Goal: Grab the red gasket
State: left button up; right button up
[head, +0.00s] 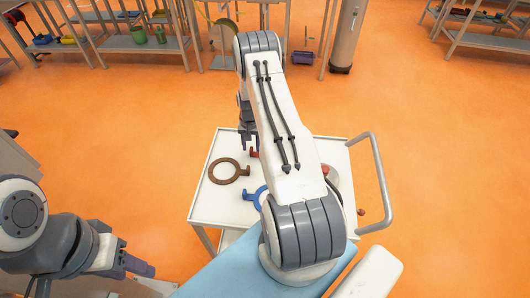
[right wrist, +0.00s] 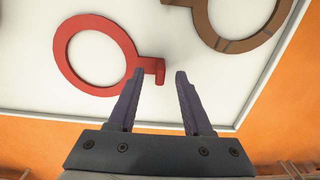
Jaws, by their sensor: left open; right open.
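The red gasket (right wrist: 72,78) is a flat ring with a short tab, lying on the white cart top in the right wrist view. My right gripper (right wrist: 159,75) is open, and the tab shows between its fingertips; I cannot tell how far above it they are. In the head view only a small red part (head: 253,153) shows beside my right arm, which hides the rest. My right gripper also shows there (head: 246,132), over the cart's far side. My left gripper (head: 140,266) is open and empty, low at the left, away from the cart.
A brown gasket (head: 213,173) and a partly hidden blue gasket (head: 248,195) lie on the white cart (head: 205,205). The brown one is close to the red one. The cart has a raised rim and a grey handle (head: 382,182) at right. Orange floor surrounds it; shelves stand behind.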

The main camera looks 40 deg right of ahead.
jog(key=shift+f, duration=0.25)
grip_shut()
jog(key=shift+r, duration=0.1)
